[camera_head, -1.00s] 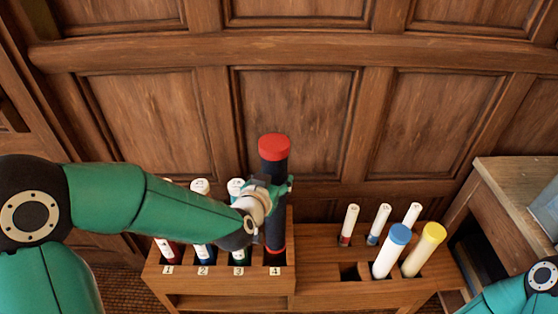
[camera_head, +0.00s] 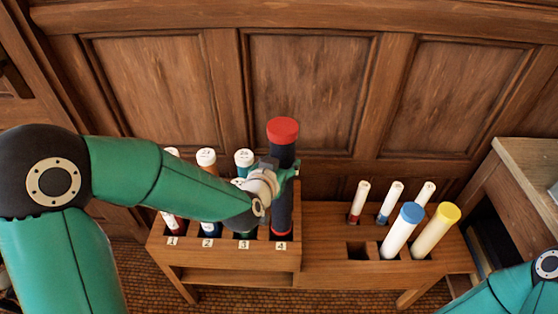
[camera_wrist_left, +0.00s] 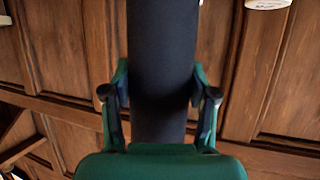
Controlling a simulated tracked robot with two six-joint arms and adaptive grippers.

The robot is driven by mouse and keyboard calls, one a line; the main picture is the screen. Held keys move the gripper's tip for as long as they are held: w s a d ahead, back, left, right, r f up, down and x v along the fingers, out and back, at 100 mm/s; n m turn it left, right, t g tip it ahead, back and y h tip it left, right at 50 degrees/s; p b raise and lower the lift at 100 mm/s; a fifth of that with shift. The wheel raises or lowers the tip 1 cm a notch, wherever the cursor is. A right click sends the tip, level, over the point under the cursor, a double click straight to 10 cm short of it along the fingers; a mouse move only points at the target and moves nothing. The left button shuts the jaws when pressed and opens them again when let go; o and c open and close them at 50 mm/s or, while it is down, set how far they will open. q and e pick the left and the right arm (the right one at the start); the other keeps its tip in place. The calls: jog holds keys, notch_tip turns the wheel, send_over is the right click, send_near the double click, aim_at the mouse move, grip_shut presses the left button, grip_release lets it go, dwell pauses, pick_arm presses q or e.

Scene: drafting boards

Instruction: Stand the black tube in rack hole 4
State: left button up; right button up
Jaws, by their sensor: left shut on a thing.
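The black tube (camera_head: 283,157) has a red cap and a red band near its lower end. It stands about upright at hole 4 of the wooden rack (camera_head: 222,258), its lower end at or in the opening behind label 4. I cannot tell how deep it sits. My left gripper (camera_head: 281,182) is shut around the tube's middle. In the left wrist view, the dark tube (camera_wrist_left: 162,70) runs between the two fingers (camera_wrist_left: 160,100). My right gripper is out of view.
White-capped tubes (camera_head: 206,157) stand in holes 1, 2 and 3, beside the black one. The lower rack part (camera_head: 322,256) on the right holds several tubes, including blue-capped (camera_head: 403,230) and yellow-capped (camera_head: 436,232) ones, and one empty hole (camera_head: 357,250). Wood panelling rises close behind.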

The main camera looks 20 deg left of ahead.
pick_arm(q)
notch_tip(320, 180, down, 11)
jog(key=b, duration=1)
jog(key=shift+f+b, duration=0.2)
jog(key=shift+b, duration=0.1)
jog(key=o, duration=1.6)
jog(key=v, duration=0.7)
jog(key=shift+s, duration=0.2)
